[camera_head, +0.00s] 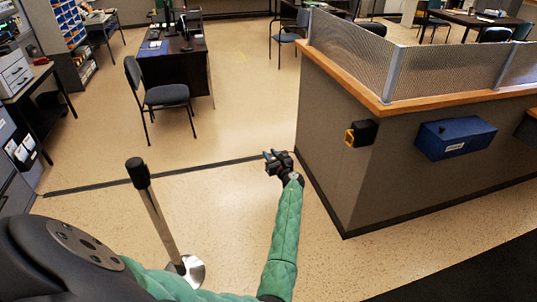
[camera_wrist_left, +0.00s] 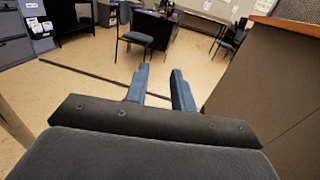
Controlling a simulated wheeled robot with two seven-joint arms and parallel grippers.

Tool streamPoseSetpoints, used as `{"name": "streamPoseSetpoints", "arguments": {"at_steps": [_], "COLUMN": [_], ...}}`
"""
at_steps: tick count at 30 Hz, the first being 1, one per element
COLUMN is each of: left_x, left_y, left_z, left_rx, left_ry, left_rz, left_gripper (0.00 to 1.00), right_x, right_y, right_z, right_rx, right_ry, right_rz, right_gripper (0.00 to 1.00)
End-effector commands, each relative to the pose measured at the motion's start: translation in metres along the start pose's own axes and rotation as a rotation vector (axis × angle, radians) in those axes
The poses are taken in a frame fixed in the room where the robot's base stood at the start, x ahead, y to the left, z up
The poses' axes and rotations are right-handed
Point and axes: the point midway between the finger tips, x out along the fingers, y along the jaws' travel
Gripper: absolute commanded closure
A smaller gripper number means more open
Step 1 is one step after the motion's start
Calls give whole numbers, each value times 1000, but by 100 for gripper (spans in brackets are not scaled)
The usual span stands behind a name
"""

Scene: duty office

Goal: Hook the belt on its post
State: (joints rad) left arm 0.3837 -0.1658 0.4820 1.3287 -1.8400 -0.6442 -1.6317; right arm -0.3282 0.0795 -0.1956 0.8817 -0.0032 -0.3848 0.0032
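A post (camera_head: 158,222) with a black top and silver pole stands on a round base at the lower left of the head view. A black unit with a yellow clip (camera_head: 350,137) is fixed to the side of the grey counter; it may be the belt's housing, and no belt is seen drawn out of it. My left gripper (camera_head: 271,155) is between the post and the counter, apart from both. In the left wrist view its two blue fingers (camera_wrist_left: 160,72) stand apart with nothing between them. My right gripper is not in view.
The grey counter (camera_head: 325,150) with a wooden top fills the right side. A blue box (camera_head: 455,138) hangs on it. A dark strip (camera_head: 90,187) runs across the floor. A chair (camera_head: 160,95) and a desk (camera_head: 172,60) stand farther back. The floor between is clear.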

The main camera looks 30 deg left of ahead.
Motion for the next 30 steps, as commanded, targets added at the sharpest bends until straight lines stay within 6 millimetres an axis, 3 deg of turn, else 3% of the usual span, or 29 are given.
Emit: {"name": "streamPoseSetpoints", "arguments": {"at_steps": [3, 7, 13, 30], "left_x": [0, 0, 0, 0], "left_y": [0, 0, 0, 0], "left_z": [0, 0, 0, 0], "left_rx": [0, 0, 0, 0], "left_ry": [0, 0, 0, 0], "left_rz": [0, 0, 0, 0], "left_gripper": [75, 100, 100, 100], "right_x": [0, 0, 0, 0], "right_y": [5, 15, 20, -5], "right_z": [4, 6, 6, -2], "right_rx": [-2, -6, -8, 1], "right_ry": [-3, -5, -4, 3], "right_rz": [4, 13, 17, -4], "right_gripper": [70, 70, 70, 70]}}
